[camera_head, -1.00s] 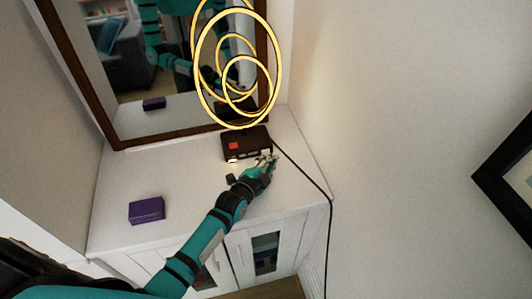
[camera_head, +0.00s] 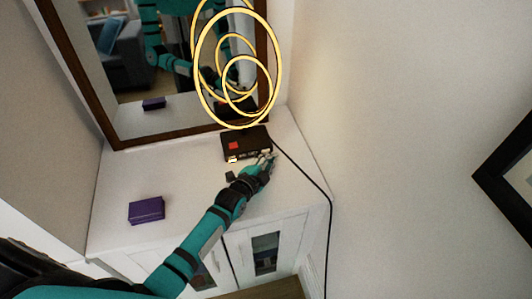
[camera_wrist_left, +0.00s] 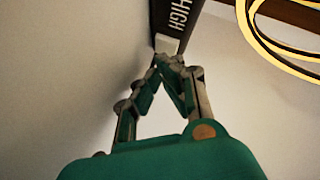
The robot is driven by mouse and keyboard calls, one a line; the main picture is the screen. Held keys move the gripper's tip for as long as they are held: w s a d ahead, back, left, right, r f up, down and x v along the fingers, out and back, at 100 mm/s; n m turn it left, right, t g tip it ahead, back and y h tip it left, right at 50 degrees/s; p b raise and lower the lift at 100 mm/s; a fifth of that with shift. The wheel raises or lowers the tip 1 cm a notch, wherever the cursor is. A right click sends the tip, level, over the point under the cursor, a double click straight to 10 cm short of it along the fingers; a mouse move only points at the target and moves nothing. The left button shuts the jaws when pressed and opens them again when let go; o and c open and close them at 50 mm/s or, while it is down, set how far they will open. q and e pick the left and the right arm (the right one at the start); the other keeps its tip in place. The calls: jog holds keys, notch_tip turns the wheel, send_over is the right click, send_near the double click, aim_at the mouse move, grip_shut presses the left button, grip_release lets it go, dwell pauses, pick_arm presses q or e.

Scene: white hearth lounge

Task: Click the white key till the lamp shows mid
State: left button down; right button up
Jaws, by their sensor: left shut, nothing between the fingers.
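The lamp has a dark box base (camera_head: 238,138) with a red square on top and glowing yellow rings (camera_head: 280,75) above. A small lit spot shows at the base's front left corner; its label is too small to read. In the left wrist view, the dark panel (camera_wrist_left: 178,18) reads HIGH, and a white key (camera_wrist_left: 167,44) sits at its end. My left gripper (camera_head: 270,157) is shut and empty at the base's front right corner. Its tips (camera_wrist_left: 168,62) are right at the white key; I cannot tell whether they touch. My right gripper is not in view.
A purple box (camera_head: 146,210) lies on the white cabinet top (camera_head: 185,180), left of my arm. A small dark block (camera_head: 229,176) lies before the lamp. A black cable (camera_head: 310,178) runs down the right side. A framed mirror (camera_head: 170,135) stands behind.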

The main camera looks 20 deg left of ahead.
aim_at(275, 180)
pick_arm(q)
jog(key=shift+w+a, duration=0.25)
jog(key=shift+w, duration=0.1)
dwell(0.4)
jog(key=shift+s+d, duration=0.1)
jog(key=shift+s+d+p, duration=0.35)
jog(key=shift+s+p, duration=0.05)
jog(key=shift+s, duration=0.25)
jog(key=shift+d, duration=0.1)
jog(key=shift+s+d+p, duration=0.15)
jog(key=shift+s+p, duration=0.15)
jog(key=shift+p, duration=0.05)
jog(key=shift+s+d+p, duration=0.5)
jog(key=shift+s+d, duration=0.1)
jog(key=shift+s, duration=0.3)
jog(key=shift+s+d+p, duration=0.45)
jog(key=shift+s+d, duration=0.15)
jog(key=shift+s, duration=0.25)
jog(key=shift+f, duration=0.1)
